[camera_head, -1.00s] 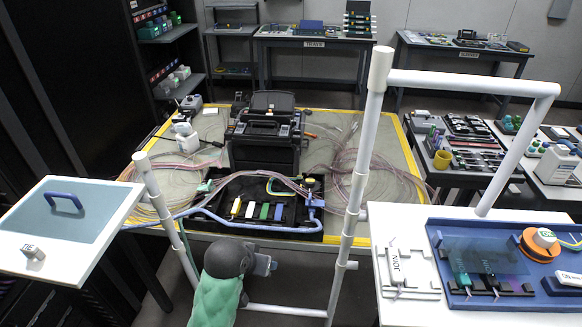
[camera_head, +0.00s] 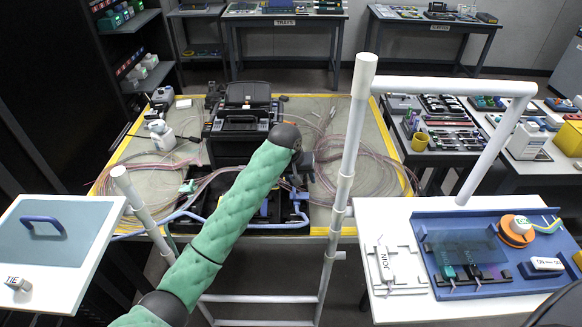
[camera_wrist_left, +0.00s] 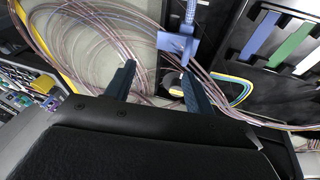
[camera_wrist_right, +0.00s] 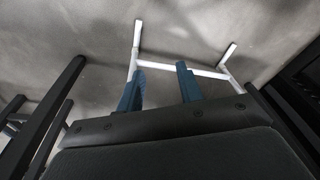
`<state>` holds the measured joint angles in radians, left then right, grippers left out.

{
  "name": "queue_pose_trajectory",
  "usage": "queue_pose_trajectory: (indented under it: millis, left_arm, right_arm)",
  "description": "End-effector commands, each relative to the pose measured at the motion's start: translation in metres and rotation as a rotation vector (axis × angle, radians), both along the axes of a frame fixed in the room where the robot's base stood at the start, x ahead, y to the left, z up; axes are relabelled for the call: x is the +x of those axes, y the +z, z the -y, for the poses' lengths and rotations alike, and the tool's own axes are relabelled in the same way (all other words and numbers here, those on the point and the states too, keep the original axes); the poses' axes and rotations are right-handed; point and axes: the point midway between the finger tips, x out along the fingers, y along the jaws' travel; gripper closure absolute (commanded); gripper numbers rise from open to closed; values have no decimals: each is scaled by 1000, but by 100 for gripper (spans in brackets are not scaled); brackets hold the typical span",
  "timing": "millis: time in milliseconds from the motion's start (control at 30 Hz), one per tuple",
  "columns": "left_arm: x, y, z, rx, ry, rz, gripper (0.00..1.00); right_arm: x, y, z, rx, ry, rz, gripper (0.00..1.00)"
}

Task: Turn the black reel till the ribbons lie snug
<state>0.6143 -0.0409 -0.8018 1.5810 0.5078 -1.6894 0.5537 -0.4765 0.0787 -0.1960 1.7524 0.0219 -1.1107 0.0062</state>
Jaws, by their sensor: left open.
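My left gripper (camera_wrist_left: 160,78) is open, with pink fiber ribbons (camera_wrist_left: 88,50) and the grey mat below its fingers. A blue T-shaped piece (camera_wrist_left: 176,43) stands just beyond the fingertips, nearer the right-hand finger, and is not gripped. A dark part shows beside that finger; I cannot tell if it is the black reel. In the head view my left arm (camera_head: 236,203) reaches over the black tray (camera_head: 262,222) and hides much of it. The ribbons (camera_head: 350,155) lie in loose loops right of the tray. My right gripper (camera_wrist_right: 160,75) is open and empty, away from the work.
A black splicing machine (camera_head: 240,120) stands behind the tray. A white pipe frame (camera_head: 345,180) rises in front of the bench, right of my left arm. A white side table (camera_head: 400,308) holds a blue board (camera_head: 497,288). A lidded white panel (camera_head: 95,262) is at left.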

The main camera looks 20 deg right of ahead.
Motion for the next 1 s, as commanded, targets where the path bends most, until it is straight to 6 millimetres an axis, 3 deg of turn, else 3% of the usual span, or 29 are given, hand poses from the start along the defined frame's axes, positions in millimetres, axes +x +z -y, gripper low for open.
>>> queue_pose_trajectory:
  millis: [233, 500, 767, 1000]
  left_arm:
    - [36, 5, 18, 112, 91, -99, 46]
    - [77, 14, 13, 237, 240, -176, 46]
    - [91, 15, 8, 275, 298, -196, 46]
    - [90, -10, 7, 276, 300, -197, 46]
  right_arm:
    - [-20, -51, 13, -14, -3, -1, 64]
    - [-47, -100, 27, -28, -4, 1, 64]
    - [-57, -116, 33, -31, -4, 6, 64]
    - [-65, -133, 40, -38, -1, 15, 64]
